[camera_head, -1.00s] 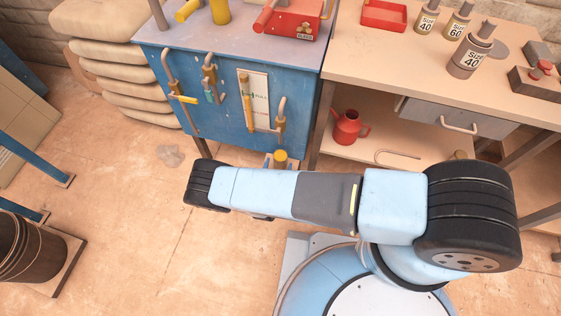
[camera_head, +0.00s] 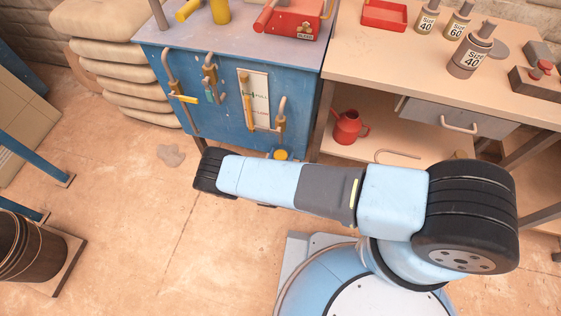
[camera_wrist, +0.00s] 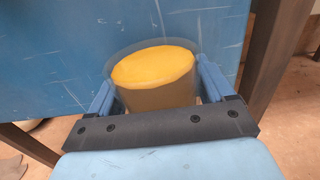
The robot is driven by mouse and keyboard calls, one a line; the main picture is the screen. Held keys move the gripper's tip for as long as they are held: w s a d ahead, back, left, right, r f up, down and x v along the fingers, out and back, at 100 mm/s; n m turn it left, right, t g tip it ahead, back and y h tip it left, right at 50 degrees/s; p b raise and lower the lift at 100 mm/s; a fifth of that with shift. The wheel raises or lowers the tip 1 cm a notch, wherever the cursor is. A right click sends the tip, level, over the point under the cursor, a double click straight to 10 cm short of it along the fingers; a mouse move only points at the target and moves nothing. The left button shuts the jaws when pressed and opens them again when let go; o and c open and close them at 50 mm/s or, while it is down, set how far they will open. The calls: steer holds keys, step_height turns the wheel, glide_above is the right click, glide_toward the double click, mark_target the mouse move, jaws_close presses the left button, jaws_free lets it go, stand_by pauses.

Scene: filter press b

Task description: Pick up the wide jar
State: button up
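The wide jar (camera_wrist: 153,78) is a clear glass vessel with a yellow top surface and a duller, brownish yellow body. In the wrist view it sits upright between the two blue fingers of my gripper (camera_wrist: 157,85). A narrow gap shows beside the right finger, so the gripper looks open around the jar. Its lower part is hidden behind the gripper's dark bar. In the head view only the yellow top of the jar (camera_head: 281,155) shows, in front of the blue cabinet and just above my arm. My gripper is hidden there.
The blue cabinet (camera_head: 225,112) rises close behind the jar. A wooden bench (camera_head: 420,60) with bottles and a lower shelf holding a red can (camera_head: 349,127) stands to the right. A dark bucket (camera_head: 28,248) is at the left.

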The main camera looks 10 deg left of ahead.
steer(key=c, duration=0.9)
steer(key=shift+r, duration=0.1)
